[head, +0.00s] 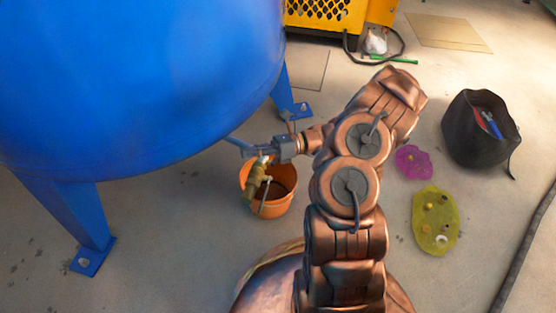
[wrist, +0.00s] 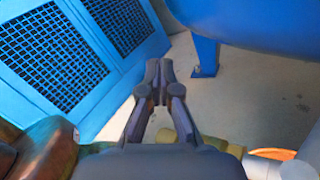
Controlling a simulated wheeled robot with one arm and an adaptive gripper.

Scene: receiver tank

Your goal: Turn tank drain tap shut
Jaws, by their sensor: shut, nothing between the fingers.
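The blue tank (head: 150,75) stands on legs at the left of the head view. The brass-coloured drain tap (head: 256,182) hangs below its edge, over an orange bucket (head: 270,207). My gripper (head: 246,151) is shut and empty, just above the tap in the head view. In the wrist view its dark fingers (wrist: 159,68) meet at the tips. Part of the brass tap (wrist: 187,125) shows beside and behind the fingers there, partly covered by the gripper. I cannot tell whether the fingers touch the tap, nor how its handle is turned.
A tank leg (head: 72,215) stands at left and another (head: 284,92) behind the gripper. A yellow machine (head: 340,17) is at the back. A black bag (head: 478,135), a purple patch (head: 412,161) and a yellow patch (head: 435,222) lie right. A blue grille (wrist: 70,60) fills the wrist view's left.

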